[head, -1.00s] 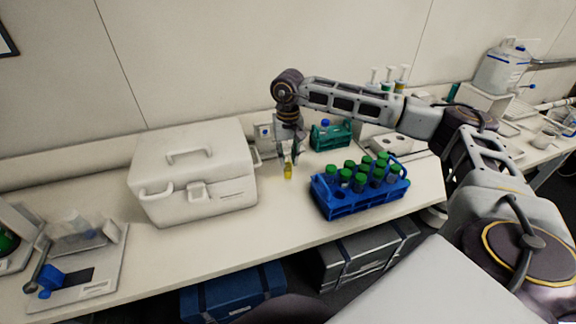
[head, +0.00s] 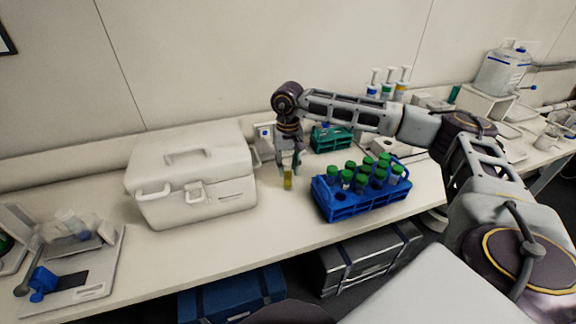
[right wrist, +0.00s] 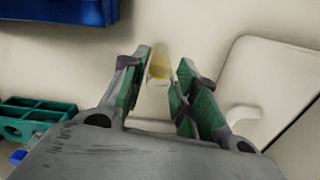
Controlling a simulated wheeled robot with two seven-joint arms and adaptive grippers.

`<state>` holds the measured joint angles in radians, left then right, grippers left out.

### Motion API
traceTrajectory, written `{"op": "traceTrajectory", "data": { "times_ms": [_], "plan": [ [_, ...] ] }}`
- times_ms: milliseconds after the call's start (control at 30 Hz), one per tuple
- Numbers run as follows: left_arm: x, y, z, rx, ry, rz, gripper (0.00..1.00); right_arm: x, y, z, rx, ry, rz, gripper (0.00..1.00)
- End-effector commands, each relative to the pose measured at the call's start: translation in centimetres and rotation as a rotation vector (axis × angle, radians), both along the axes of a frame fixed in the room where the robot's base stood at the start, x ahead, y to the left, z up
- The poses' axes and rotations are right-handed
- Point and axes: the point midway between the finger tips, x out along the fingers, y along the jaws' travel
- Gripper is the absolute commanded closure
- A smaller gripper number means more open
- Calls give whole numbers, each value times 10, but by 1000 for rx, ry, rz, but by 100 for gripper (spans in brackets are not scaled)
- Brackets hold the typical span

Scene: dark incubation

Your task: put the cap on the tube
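A small amber-yellow tube (head: 288,181) hangs upright under my right gripper (head: 289,167), above the bench left of the blue rack. In the right wrist view the tube (right wrist: 160,64) lies between the two green-padded fingertips of the gripper (right wrist: 164,75). The fingers are close together around it, and it looks held. Its near end looks pale and clear, and I see no coloured cap on it. I cannot make out a loose cap for certain. A small blue thing (right wrist: 18,157) shows by the teal rack. My left gripper is not in view.
A blue rack (head: 350,209) holds several green-capped tubes. A teal rack (head: 331,140) stands behind it. A white cooler box (head: 190,180) stands close on the left. The bench front between cooler and blue rack is clear. A device (head: 70,270) stands at far left.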

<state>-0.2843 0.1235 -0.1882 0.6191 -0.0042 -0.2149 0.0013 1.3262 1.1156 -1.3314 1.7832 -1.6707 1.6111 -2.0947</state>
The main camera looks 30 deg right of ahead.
Motion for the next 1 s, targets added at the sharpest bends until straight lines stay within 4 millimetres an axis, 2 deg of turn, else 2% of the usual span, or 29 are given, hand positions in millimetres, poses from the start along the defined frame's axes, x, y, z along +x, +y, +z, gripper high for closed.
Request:
{"op": "traceTrajectory", "data": {
  "times_ms": [67,233,567,800,1000],
  "plan": [
    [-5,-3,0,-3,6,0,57,0,0,0,0,0,0,55],
    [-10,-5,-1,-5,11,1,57,0,0,0,0,0,0,55],
    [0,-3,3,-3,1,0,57,0,0,3,0,0,0,55],
    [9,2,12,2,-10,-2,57,0,0,19,1,-1,0,55],
    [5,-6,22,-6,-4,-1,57,0,0,38,0,0,1,55]
  ]
}}
